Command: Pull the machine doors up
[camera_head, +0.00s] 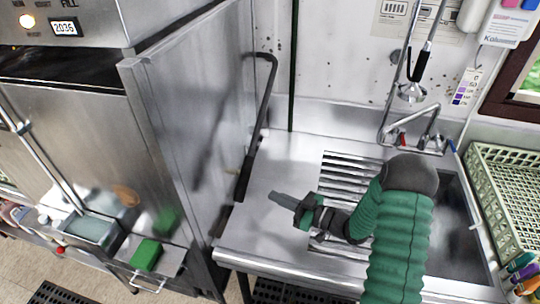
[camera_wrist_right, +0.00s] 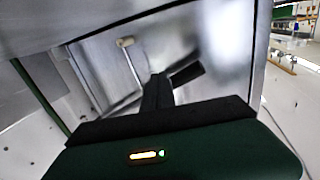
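The steel dish machine (camera_head: 75,115) fills the left of the head view. Its door panels look lowered; the tall side panel (camera_head: 190,110) faces the sink counter. A dark bent lever handle (camera_head: 262,120) runs down beside this panel, its thick grip end (camera_head: 243,180) lowest. My right gripper (camera_head: 282,200) is over the counter, just right of the grip end and apart from it, pointing left. In the right wrist view its dark fingers (camera_wrist_right: 165,85) show against steel, but their gap is unclear. My left gripper is not in view.
The steel counter (camera_head: 270,165) has a slatted section (camera_head: 345,170) under my right arm, and a sink basin (camera_head: 455,225) to the right. A faucet (camera_head: 410,140) with a hanging sprayer (camera_head: 412,90) stands behind. A pale green rack (camera_head: 500,185) sits at far right.

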